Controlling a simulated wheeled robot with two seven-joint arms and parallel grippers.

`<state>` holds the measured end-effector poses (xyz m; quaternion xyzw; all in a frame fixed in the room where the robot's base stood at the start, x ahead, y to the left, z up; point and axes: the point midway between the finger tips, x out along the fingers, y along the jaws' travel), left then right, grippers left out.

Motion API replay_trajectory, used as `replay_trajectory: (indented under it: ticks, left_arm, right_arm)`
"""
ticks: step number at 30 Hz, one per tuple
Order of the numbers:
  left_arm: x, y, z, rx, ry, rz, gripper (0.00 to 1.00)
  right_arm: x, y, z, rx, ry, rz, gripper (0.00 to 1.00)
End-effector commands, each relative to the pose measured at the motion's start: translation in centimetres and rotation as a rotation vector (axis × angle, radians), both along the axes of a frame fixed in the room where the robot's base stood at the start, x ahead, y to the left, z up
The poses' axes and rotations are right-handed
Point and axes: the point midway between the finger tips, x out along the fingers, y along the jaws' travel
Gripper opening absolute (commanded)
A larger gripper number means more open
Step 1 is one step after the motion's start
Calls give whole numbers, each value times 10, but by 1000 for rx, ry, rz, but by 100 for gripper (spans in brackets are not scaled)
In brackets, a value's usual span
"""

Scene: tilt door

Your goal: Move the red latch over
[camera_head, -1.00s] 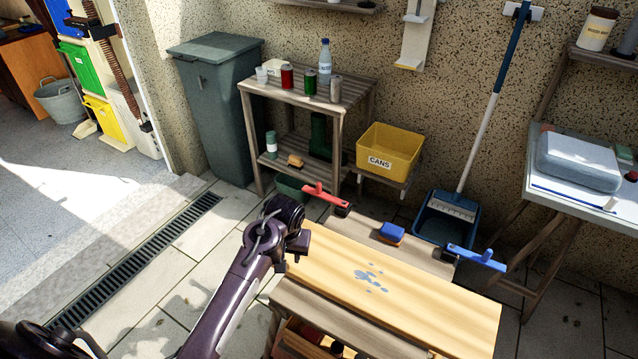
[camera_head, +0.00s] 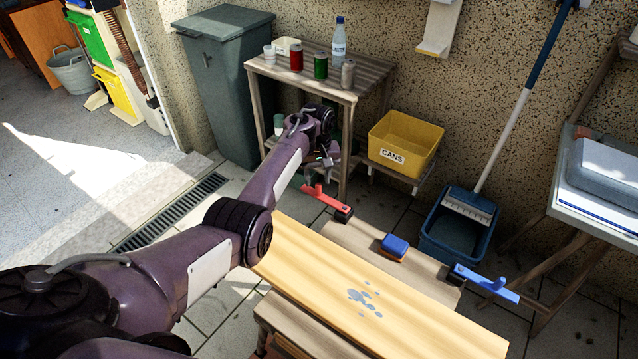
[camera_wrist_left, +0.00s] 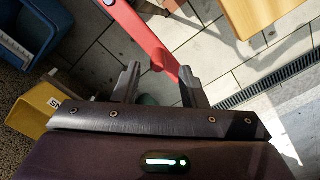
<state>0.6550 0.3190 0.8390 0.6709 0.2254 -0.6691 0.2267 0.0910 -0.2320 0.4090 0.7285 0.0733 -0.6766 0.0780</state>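The red latch (camera_head: 326,199) is a flat bar with a dark pivot end, at the far left corner of the tilted wooden door panel (camera_head: 400,300). In the left wrist view, the red latch (camera_wrist_left: 145,38) runs down from the top, its free end between and beyond my finger tips. My left gripper (camera_wrist_left: 158,75) is open, with a finger on either side of the latch's end; I cannot tell whether they touch it. In the head view, my left gripper (camera_head: 316,180) is just above the latch, partly hidden by its own wrist. My right gripper is not in view.
A blue latch (camera_head: 487,283) sits at the panel's far right corner. A blue sponge (camera_head: 395,246) lies on the ledge between the latches. A slatted shelf (camera_head: 345,92) with cans and a bottle, and a yellow cans bin (camera_head: 405,140), stand behind my left gripper.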

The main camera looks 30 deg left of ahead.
Motion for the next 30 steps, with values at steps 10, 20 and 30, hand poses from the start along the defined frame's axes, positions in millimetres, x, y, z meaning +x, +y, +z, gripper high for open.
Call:
replay_trajectory:
  ticks: [10, 20, 30]
  left_arm:
    - [0, 1, -38, 1, -2, 0, 38]
    - [0, 0, -38, 1, -2, -1, 29]
    - [0, 0, -38, 1, -2, -1, 0]
  right_arm:
    - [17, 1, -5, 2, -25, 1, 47]
    - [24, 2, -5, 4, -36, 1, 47]
    - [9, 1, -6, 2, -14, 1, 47]
